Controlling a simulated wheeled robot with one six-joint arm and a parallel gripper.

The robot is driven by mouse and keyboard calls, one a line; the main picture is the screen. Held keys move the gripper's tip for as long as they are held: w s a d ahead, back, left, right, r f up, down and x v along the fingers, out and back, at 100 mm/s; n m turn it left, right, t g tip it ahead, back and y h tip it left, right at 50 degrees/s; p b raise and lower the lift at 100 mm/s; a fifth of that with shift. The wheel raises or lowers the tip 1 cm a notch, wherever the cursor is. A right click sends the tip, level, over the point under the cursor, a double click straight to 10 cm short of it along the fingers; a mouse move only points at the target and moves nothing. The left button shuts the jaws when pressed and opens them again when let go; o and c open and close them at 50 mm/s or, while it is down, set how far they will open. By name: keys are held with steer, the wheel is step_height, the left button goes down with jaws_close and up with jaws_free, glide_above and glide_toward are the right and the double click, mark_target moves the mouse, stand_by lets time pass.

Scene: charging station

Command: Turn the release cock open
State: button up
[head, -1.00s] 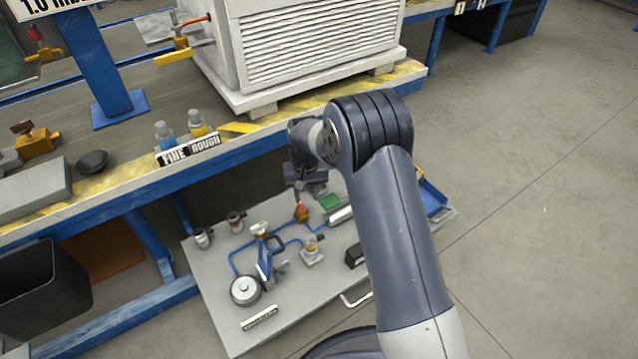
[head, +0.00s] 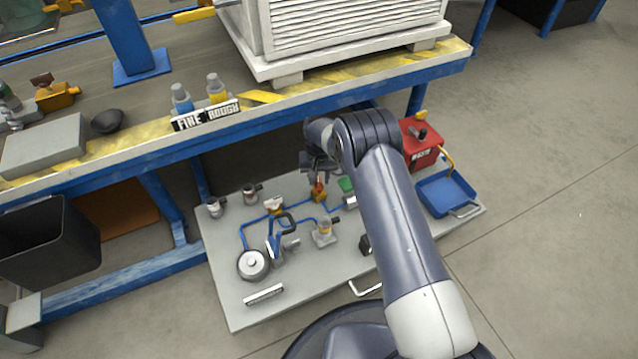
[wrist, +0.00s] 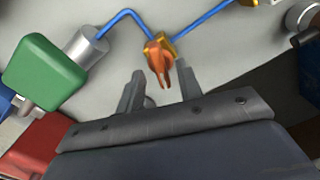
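A valve with an orange-red handle on a brass-coloured body (head: 319,194), which I take to be the release cock, sits in the blue pipe line on the grey cart top. In the wrist view its forked handle (wrist: 160,62) points down toward my gripper. My gripper (wrist: 160,88) is open, one finger on each side of the handle's tip, with gaps showing on both sides. In the head view my gripper (head: 317,172) is just above and behind the valve, and my arm hides part of the cart. I cannot tell how deep the fingers reach.
A green block (wrist: 45,72) and a grey cylinder (wrist: 87,45) are left of the valve in the wrist view. The workbench edge (head: 300,95) is behind.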

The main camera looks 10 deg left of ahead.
steer(key=shift+f, duration=0.9)
steer(key=shift+c, duration=0.2)
steer(key=c, duration=0.6)
steer(key=shift+o, duration=0.2)
steer(key=shift+n+b, duration=0.7)
steer(key=shift+n, duration=1.4)
steer(key=o, duration=0.6)
